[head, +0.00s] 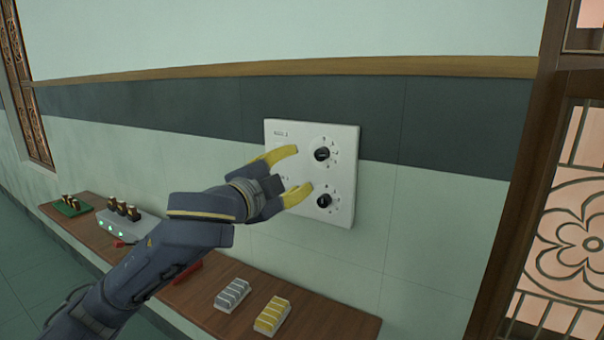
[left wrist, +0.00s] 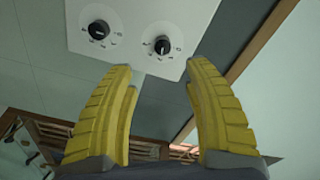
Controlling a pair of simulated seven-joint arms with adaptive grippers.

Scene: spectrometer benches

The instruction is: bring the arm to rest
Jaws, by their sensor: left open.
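My left arm comes in from the lower left in the head view. Its gripper (head: 298,172) has yellow fingers spread apart with nothing between them. It hangs in front of a white wall panel (head: 285,132) with two black knobs, an upper knob (head: 322,154) and a lower knob (head: 324,201). The fingers point toward the panel and cover part of its left side. In the left wrist view the open fingers (left wrist: 160,75) stand below the panel (left wrist: 135,30), and both knobs show beyond the fingertips, clear of them. My right gripper is not in view.
A brown wooden shelf (head: 330,318) runs along the wall below. On it are a silver ribbed block (head: 232,295), a yellow ribbed block (head: 272,316), a grey box with green lights (head: 125,225) and a green board (head: 72,207). A carved wooden screen (head: 560,230) stands at right.

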